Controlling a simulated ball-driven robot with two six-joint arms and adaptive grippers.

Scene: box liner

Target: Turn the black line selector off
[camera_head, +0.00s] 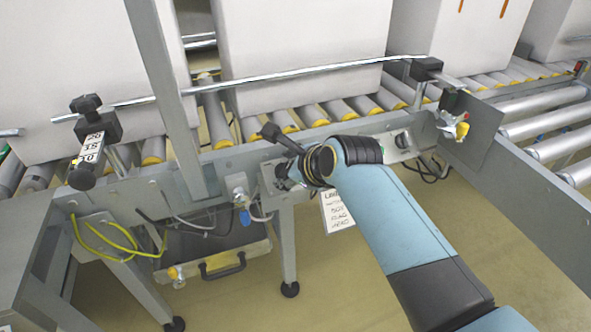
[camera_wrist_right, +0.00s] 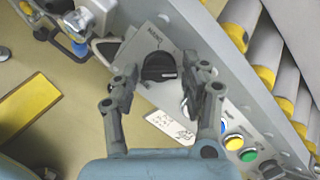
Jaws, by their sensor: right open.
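The black line selector (camera_wrist_right: 158,67) is a round dark knob on a pale grey plate with small lettering in the right wrist view. It sits between the two fingers of my right gripper (camera_wrist_right: 164,82). The fingers are apart, one on each side of the knob, and I cannot tell whether either touches it. In the head view my right gripper (camera_head: 283,160) is at the left end of the control panel under the conveyor, and it hides the selector there. My left gripper is out of view.
Blue (camera_wrist_right: 224,127), yellow (camera_wrist_right: 233,142) and green (camera_wrist_right: 249,155) buttons lie along the panel near the right finger. A white label card (camera_head: 337,211) hangs below the panel. White boxes (camera_head: 300,45) stand on the rollers behind. A black-handled case (camera_head: 215,254) is at lower left.

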